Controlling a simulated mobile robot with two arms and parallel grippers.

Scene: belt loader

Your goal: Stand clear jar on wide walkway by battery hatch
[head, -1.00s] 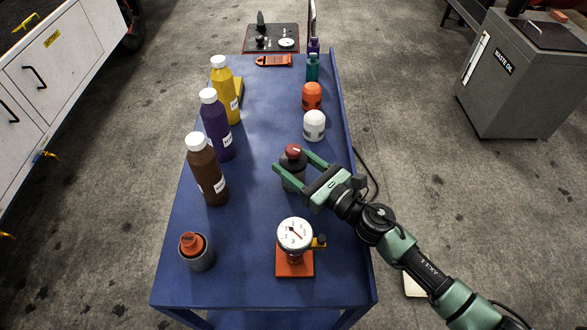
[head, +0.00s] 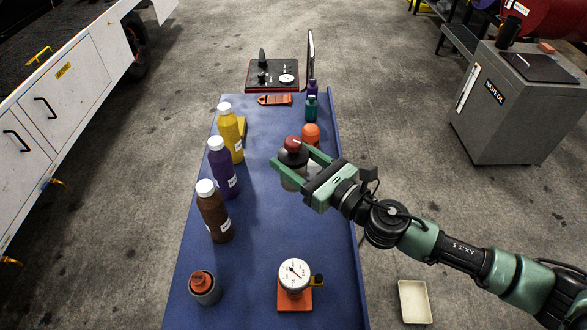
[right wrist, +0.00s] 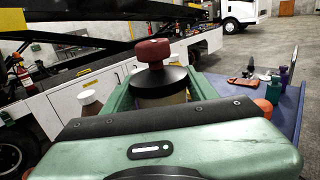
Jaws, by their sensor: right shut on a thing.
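My right gripper (head: 294,168) is shut on a jar (head: 291,183) with a dark collar and a dark red knob on top. In the right wrist view the jar (right wrist: 160,97) stands upright between the fingers, its body pale and see-through below the collar. It is held over the blue cart; the gap under it is hard to judge. The white belt loader side (head: 75,110) is at the left, with doors, black handles and a small yellow label (head: 63,70) too small to read. A dark top surface (head: 35,35) shows above it. My left gripper is not in view.
Bare floor (head: 160,170) separates cart and loader.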

